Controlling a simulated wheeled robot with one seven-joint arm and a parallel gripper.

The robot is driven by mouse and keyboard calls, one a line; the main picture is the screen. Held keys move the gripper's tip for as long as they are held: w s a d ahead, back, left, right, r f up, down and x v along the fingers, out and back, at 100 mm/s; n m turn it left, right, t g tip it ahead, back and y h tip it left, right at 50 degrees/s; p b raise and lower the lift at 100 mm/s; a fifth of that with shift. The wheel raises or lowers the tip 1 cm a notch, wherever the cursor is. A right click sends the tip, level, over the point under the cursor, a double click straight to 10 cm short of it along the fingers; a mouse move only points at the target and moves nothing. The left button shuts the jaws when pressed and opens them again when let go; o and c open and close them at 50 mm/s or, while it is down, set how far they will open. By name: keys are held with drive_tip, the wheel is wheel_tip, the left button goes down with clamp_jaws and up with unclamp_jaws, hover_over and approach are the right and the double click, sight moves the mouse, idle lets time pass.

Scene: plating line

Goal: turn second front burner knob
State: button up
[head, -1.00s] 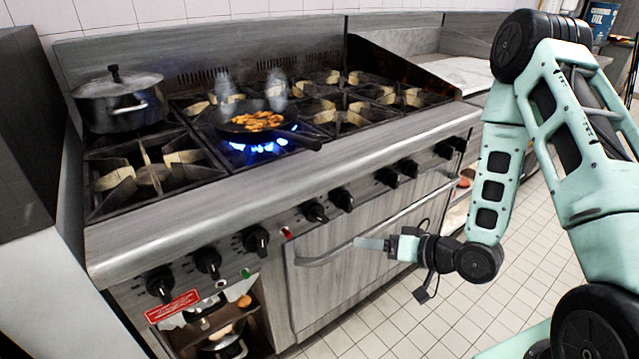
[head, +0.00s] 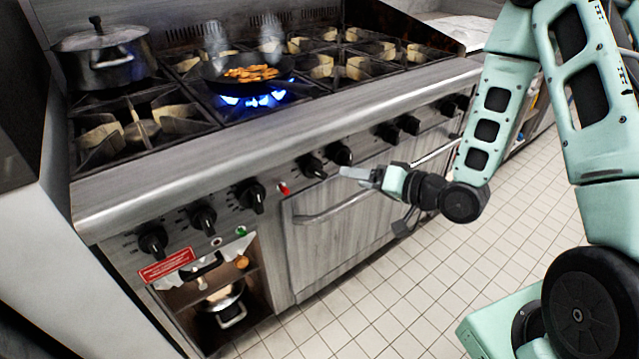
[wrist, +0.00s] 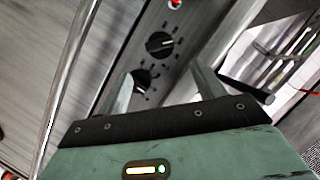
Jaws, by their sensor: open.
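Black burner knobs line the range's front panel. Left of the red light are three knobs: the first (head: 153,240), the second (head: 202,217) and the third (head: 250,195). Right of it are a fourth knob (head: 312,166) and a fifth (head: 339,153). Which one counts as the second front burner knob I cannot tell. My gripper (head: 347,173) is open and empty, just in front of the panel by the fourth and fifth knobs. In the wrist view my gripper (wrist: 162,72) has its fingers spread; one knob (wrist: 160,44) lies beyond them, another (wrist: 142,80) beside the left finger. No contact is visible.
The oven door handle (head: 345,205) projects below the knobs. A pan of food (head: 248,72) sits over a lit blue flame, and a lidded pot (head: 104,60) stands at the back left. The tiled floor (head: 370,300) in front is clear.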

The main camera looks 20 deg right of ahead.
sight(319, 169)
drive_tip(key=p+x, duration=0.1)
drive_tip(key=x, duration=1)
drive_tip(key=shift+w+a, duration=0.25)
drive_tip(key=c, duration=0.9)
